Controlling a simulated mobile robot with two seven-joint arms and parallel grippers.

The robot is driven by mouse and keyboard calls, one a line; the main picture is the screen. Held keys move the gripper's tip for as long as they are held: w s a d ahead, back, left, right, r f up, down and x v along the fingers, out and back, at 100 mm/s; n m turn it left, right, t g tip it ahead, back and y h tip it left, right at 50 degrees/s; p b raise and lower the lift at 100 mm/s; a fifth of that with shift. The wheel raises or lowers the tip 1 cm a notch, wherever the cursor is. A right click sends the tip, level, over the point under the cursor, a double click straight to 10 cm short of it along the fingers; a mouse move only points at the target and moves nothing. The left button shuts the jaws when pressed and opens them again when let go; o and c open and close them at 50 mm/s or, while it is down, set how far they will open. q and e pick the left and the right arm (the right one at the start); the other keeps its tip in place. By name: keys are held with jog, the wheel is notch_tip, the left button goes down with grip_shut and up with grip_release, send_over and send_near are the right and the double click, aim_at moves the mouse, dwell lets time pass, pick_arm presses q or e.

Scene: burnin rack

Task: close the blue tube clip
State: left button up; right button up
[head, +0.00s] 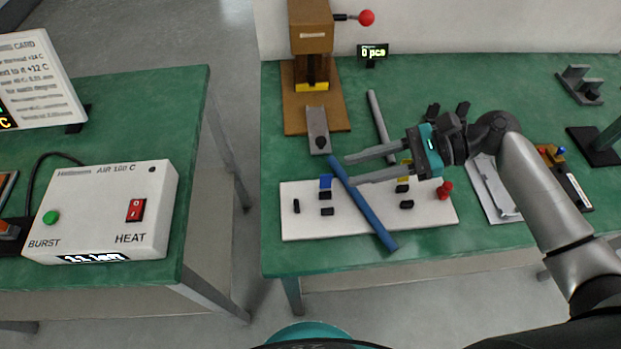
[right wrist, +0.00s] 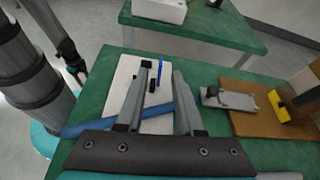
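The blue tube clip (head: 325,182) stands on a white board (head: 300,222) on the green table, its blue part upright. It also shows in the right wrist view (right wrist: 158,66), between and beyond the fingertips. My right gripper (head: 348,172) is open, its two fingers pointing left towards the clip, apart from it as far as I can tell. A blue tube (head: 372,220) lies diagonally across the board, just right of the clip. In the right wrist view, the tube (right wrist: 75,129) crosses the gripper fingers; contact is unclear.
A red part (head: 445,189) and small black blocks (head: 327,211) are on the board. A wooden press (head: 311,40) with a red knob stands behind, near a grey rod (head: 379,115). A heat box (head: 105,212) is on the left table, across a floor gap.

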aim_at(326, 182)
jog(key=b+x, duration=0.1)
jog(key=x, duration=0.7)
jog(key=shift+a+f, duration=0.1)
jog(key=shift+a+f+b, duration=0.2)
jog(key=shift+a+b, duration=0.15)
jog(key=shift+a, duration=0.15)
pick_arm(q)
jog(key=shift+t, duration=0.4)
jog(key=w, duration=0.1)
jog(key=w+a+f, duration=0.1)
jog(key=w+a, duration=0.1)
jog(key=w, duration=0.1)
jog(key=shift+a+f, duration=0.2)
jog(key=shift+f, duration=0.15)
pick_arm(e)
jog(key=shift+a, duration=0.1)
pick_arm(q)
jog(key=shift+s, duration=0.1)
pick_arm(e)
jog(key=shift+c, duration=0.3)
pick_arm(q)
jog(key=shift+s, duration=0.2)
pick_arm(e)
grip_shut()
pick_arm(q)
jog(key=shift+d, duration=0.1)
